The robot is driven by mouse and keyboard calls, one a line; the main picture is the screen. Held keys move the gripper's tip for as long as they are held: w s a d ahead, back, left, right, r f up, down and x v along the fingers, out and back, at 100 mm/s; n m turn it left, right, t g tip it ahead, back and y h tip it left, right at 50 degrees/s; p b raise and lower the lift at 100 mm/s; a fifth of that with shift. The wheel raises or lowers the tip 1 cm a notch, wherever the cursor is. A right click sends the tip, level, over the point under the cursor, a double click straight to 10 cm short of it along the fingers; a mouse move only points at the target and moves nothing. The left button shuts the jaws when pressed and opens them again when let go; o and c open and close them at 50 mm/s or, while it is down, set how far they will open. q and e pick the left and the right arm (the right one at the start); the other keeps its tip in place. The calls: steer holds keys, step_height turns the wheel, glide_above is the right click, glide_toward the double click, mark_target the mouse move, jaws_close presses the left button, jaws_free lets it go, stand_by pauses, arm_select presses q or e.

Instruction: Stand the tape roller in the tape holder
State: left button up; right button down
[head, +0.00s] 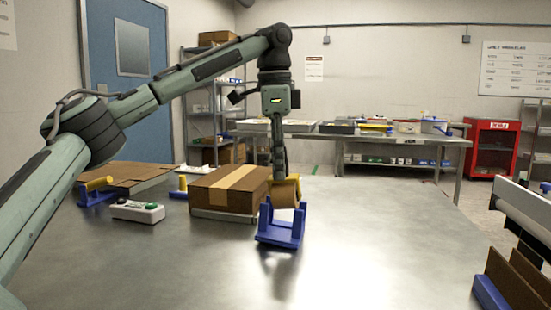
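The tape roller (286,192), a tan-yellow roll, is at the tips of my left gripper (279,178) in the middle of the head view. The gripper reaches down from above and appears shut on the roll; its fingertips are partly hidden there. The blue tape holder (281,236) stands on the steel table just below and in front, with upright side pieces. The roll overlaps the top of the holder in the picture; I cannot tell whether they touch. My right gripper is not in view.
A taped cardboard box (229,189) stands close left of the holder.

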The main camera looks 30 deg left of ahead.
mark_target(281, 183)
arm_select(q)
steer(key=o, duration=0.5)
steer(key=shift+g, duration=0.6)
steer(key=f, duration=0.2)
steer(key=w+f, duration=0.1)
steer(key=f, duration=0.2)
steer(key=shift+w+d+f, duration=0.15)
steer(key=shift+w+f, duration=0.05)
steer(key=shift+f, duration=0.15)
steer(key=shift+s+r, duration=0.35)
steer(key=shift+r, duration=0.3)
steer(key=shift+w, duration=0.15)
steer(key=shift+a+r, duration=0.2)
steer(key=shift+r, duration=0.1)
step_height(281, 183, up, 11)
steer(key=shift+d+r, duration=0.15)
steer(key=shift+r, duration=0.05)
